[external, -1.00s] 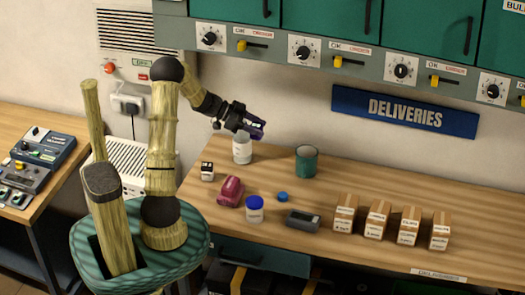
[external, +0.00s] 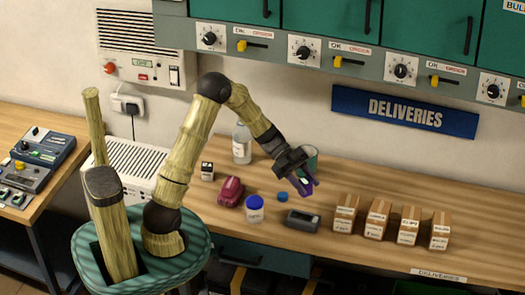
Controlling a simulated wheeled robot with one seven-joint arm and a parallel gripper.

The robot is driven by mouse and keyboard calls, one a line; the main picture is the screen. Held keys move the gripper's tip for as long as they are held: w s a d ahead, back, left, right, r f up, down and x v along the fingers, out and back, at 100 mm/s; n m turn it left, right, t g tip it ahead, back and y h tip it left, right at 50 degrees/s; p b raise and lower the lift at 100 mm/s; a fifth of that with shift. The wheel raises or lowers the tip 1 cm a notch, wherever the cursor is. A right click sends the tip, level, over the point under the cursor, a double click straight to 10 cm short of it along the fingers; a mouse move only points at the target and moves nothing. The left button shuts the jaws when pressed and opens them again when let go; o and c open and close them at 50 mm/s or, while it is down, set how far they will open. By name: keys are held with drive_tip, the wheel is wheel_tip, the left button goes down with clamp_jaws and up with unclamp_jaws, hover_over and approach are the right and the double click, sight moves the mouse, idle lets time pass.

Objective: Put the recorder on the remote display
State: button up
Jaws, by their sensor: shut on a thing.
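My gripper (external: 304,186) is shut on the recorder, which is mostly hidden between the jaws. Only a small pale patch shows among the purple parts at the gripper's tip. The gripper points down and to the right above the bench. The remote display (external: 302,221) is a small dark grey box with a screen, lying flat on the bench near its front edge. The gripper appears in the picture just above the display, with a gap between them. The display's top looks bare.
A blue cap (external: 283,196) and a blue-lidded jar (external: 255,209) are left of the display. A maroon device (external: 231,191) and a small box (external: 207,171) lie farther left. A bottle (external: 241,144) and a green cup (external: 311,156) stand behind. Several cartons (external: 378,219) stand to the right.

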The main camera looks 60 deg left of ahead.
sight(304, 217)
drive_tip(key=shift+d, duration=0.2)
drive_tip(key=shift+f, duration=3.15)
drive_tip(key=shift+s+f, duration=0.1)
drive_tip(key=shift+f, duration=1.75)
drive_tip(key=shift+f, duration=0.15)
drive_tip(key=o, duration=1)
